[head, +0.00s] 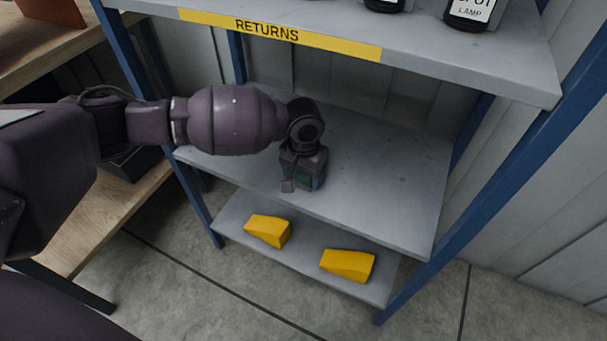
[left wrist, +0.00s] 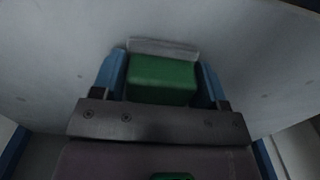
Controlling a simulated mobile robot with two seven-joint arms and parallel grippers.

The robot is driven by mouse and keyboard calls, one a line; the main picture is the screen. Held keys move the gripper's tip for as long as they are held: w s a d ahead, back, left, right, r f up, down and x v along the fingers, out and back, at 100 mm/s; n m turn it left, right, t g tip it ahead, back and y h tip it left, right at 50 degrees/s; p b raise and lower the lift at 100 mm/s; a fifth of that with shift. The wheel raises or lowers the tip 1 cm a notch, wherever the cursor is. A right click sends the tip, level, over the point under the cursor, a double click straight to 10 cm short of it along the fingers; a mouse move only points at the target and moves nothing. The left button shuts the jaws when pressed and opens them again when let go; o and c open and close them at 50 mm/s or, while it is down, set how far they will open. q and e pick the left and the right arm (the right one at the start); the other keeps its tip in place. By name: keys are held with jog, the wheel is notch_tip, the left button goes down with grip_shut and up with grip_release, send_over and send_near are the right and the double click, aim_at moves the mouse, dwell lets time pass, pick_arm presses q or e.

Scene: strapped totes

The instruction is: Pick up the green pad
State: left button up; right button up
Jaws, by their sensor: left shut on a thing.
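The green pad (left wrist: 162,80) shows in the left wrist view between the two blue fingers of my left gripper (left wrist: 162,85). The gripper is shut on it. A pale grey strip (left wrist: 162,47) lies along the pad's far side. In the head view my left gripper (head: 302,178) points down over the middle shelf (head: 390,180), near its front edge. Only a little dark green shows there, as the gripper hides most of the pad. I cannot tell whether the pad touches the shelf. My right gripper is not in view.
Two yellow wedges (head: 268,230) (head: 347,265) lie on the bottom shelf. Blue posts (head: 490,185) frame the rack. A wooden table (head: 125,215) stands at left. The middle shelf's right side is bare.

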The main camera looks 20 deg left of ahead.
pick_arm(q)
jog(key=shift+r, duration=0.1)
jog(key=shift+r, duration=0.3)
notch_tip(320, 180, up, 3)
jog(key=shift+w+r+p, duration=0.1)
jog(key=shift+w+p, duration=0.05)
jog(key=shift+p, duration=0.6)
notch_tip(320, 180, up, 5)
jog(key=shift+r+p, duration=0.15)
jog(key=shift+p, duration=0.85)
jog(key=shift+r, duration=0.3)
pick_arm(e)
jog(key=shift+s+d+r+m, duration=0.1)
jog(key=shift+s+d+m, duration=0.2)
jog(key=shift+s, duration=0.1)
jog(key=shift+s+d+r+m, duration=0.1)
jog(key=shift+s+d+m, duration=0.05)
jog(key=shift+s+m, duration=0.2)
